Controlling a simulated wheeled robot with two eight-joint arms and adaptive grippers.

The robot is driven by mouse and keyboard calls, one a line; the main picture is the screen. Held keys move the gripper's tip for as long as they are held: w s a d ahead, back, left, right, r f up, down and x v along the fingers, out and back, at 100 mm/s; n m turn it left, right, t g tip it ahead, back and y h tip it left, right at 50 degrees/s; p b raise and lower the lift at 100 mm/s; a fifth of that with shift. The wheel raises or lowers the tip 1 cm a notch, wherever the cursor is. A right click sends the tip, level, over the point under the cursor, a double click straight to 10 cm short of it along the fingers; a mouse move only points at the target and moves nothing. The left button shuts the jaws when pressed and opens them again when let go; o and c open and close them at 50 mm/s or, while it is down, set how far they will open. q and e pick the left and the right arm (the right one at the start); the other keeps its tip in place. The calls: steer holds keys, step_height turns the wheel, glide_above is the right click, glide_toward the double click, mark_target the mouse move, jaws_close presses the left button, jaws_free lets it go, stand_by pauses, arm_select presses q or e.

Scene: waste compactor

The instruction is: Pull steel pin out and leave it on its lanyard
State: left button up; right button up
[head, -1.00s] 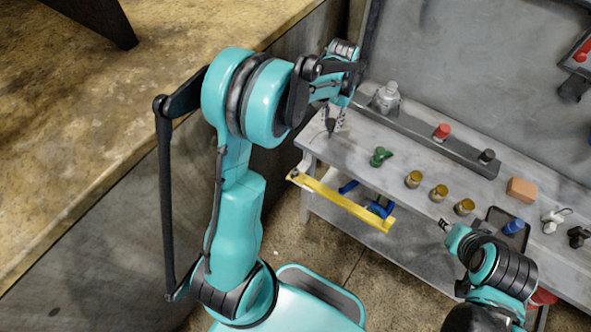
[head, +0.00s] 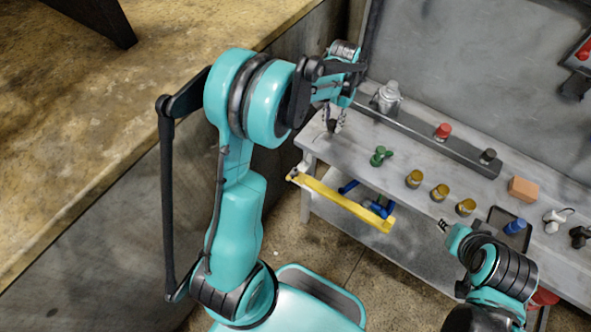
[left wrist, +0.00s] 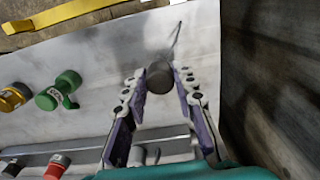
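A dark grey round steel pin head (left wrist: 160,77) shows between the fingertips of my left gripper (left wrist: 161,74) in the left wrist view. A thin dark line (left wrist: 177,33), perhaps the lanyard, lies on the grey bench beyond it. My left gripper is open, its fingers either side of the pin with narrow gaps. In the head view my left gripper (head: 335,116) points down over the bench's left end, and a small dark shape (head: 331,127) shows below the fingers. The pin's lower part is hidden. My right gripper (head: 444,226) is small, in front of the bench, away from the pin.
The bench (head: 345,148) holds a green knob (head: 380,156), several brass cups (head: 440,192), an orange block (head: 522,189) and a dark tray (head: 497,218). A grey metal fitting (head: 387,97) stands behind my left gripper. A yellow bar (head: 340,201) runs along the bench front.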

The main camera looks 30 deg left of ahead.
arm_select(q)
steer(key=o, duration=0.4)
steer(key=shift+o, duration=0.2)
steer(key=shift+r, duration=0.1)
step_height(320, 180, up, 12)
steer(key=s+d+r+t, duration=0.1)
steer(key=s+t, duration=0.1)
steer(key=s, duration=0.4)
steer(key=s+d+r+t, duration=0.1)
steer(key=s+r+t, duration=0.1)
steer(key=s, duration=0.5)
steer(key=s+d+f+n+t+b, duration=0.1)
steer(key=s+f+t, duration=0.2)
steer(key=s, duration=0.6)
step_height(320, 180, down, 2)
steer(key=shift+d+f, duration=0.2)
steer(key=shift+d, duration=0.05)
